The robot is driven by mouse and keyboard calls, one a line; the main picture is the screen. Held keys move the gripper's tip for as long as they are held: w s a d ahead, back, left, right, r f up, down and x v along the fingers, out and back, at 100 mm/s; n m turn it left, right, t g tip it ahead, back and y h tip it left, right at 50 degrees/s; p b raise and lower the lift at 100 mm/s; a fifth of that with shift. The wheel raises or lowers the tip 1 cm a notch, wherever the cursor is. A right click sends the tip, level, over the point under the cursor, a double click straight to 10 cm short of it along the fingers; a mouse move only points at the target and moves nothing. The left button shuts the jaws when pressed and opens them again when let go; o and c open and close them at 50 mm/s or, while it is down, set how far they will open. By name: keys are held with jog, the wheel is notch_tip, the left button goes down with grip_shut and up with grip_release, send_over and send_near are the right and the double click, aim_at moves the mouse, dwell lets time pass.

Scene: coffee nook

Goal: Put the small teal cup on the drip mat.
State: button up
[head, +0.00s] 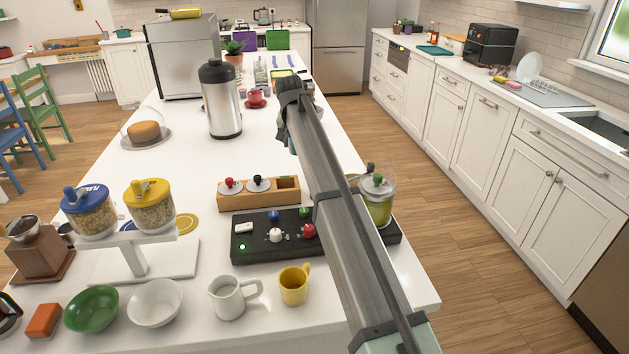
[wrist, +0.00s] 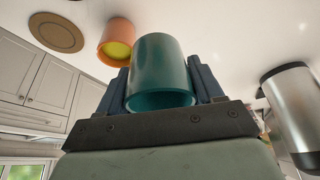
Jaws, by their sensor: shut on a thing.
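The small teal cup (wrist: 160,72) is between the two dark fingers of my gripper (wrist: 165,90) in the wrist view, which shows the room upside down. The fingers are shut on its sides, and its open rim faces the camera. In the head view my arm hides most of the gripper and cup; I cannot tell how far the cup is from the counter. A flat brown round mat (wrist: 56,32) lies on the counter in the wrist view, apart from the cup; it may be the drip mat. My arm seems to hide it in the head view.
An orange cup with yellow inside (wrist: 116,42) stands between the teal cup and the brown mat. A steel flask (head: 222,100) stands left of my gripper. A wooden holder (head: 258,192), a black panel (head: 262,240) and a glass jar (head: 377,200) are nearer. The counter beside the flask is partly clear.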

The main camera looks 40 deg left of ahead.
jog(key=s+d, duration=0.2)
jog(key=d, duration=1)
jog(key=shift+m, duration=0.3)
jog(key=shift+s+a+f, duration=0.1)
jog(key=shift+f, duration=4.65)
jog(key=shift+f, duration=0.1)
jog(key=o, duration=1.1)
jog(key=shift+o, duration=0.2)
jog(key=v, duration=1.2)
jog(key=shift+a, duration=0.15)
